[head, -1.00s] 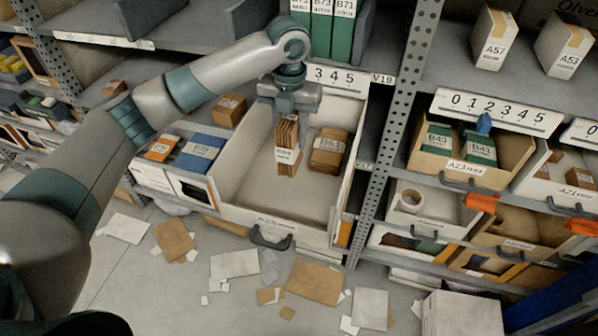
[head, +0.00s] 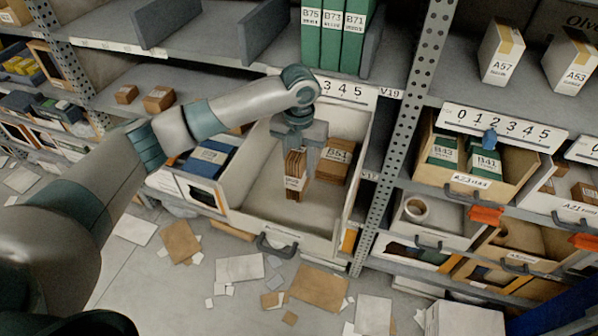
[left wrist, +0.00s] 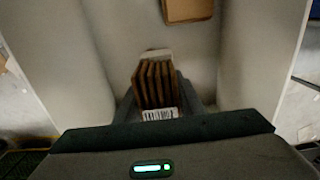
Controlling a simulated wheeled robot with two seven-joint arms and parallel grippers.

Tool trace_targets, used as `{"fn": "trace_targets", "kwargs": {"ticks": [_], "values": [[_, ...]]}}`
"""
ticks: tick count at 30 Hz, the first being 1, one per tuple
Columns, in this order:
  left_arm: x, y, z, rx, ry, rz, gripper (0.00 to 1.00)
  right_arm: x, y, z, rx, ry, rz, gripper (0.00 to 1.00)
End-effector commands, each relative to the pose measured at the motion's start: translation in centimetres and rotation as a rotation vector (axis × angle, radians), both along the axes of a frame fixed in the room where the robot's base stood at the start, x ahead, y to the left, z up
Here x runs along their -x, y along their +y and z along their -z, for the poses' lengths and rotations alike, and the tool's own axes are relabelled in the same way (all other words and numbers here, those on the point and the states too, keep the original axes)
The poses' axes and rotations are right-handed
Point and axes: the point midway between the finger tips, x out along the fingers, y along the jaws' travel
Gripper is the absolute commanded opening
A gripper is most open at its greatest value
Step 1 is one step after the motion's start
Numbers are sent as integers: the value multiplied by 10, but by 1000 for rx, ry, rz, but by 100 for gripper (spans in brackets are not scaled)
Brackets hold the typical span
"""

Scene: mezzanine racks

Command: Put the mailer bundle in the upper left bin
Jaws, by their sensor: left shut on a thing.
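The mailer bundle (head: 294,170) is a small upright stack of brown mailers with a white label on its front. My left gripper (head: 298,150) is shut on it, coming from above. The bundle hangs inside the pulled-out grey-white bin (head: 338,222), low between its walls. I cannot tell whether its lower edge touches the bin floor. In the left wrist view the bundle (left wrist: 157,85) shows upright between the fingers of the left gripper (left wrist: 157,100), its barcode label toward the wrist. My right gripper is not in view.
A brown labelled packet (head: 335,160) stands in the same bin, just right of the bundle. A bin with a blue packet (head: 207,158) is to the left. A perforated post (head: 398,135) stands to the right. Green binders (head: 333,35) stand on the shelf above.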

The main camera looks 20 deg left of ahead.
Motion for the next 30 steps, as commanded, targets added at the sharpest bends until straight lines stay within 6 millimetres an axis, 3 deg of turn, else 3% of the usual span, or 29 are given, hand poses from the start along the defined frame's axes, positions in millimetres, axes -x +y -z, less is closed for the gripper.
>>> {"fn": "trace_targets", "kwargs": {"ticks": [9,23,24,25,30], "values": [[1,0,31,-1,1,1,11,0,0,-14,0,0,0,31],[1,0,39,0,0,0,11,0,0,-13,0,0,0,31],[1,0,38,-1,0,0,44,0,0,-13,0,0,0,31],[1,0,38,0,0,0,52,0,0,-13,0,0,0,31],[1,0,38,-1,0,0,54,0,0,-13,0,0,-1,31]]}}
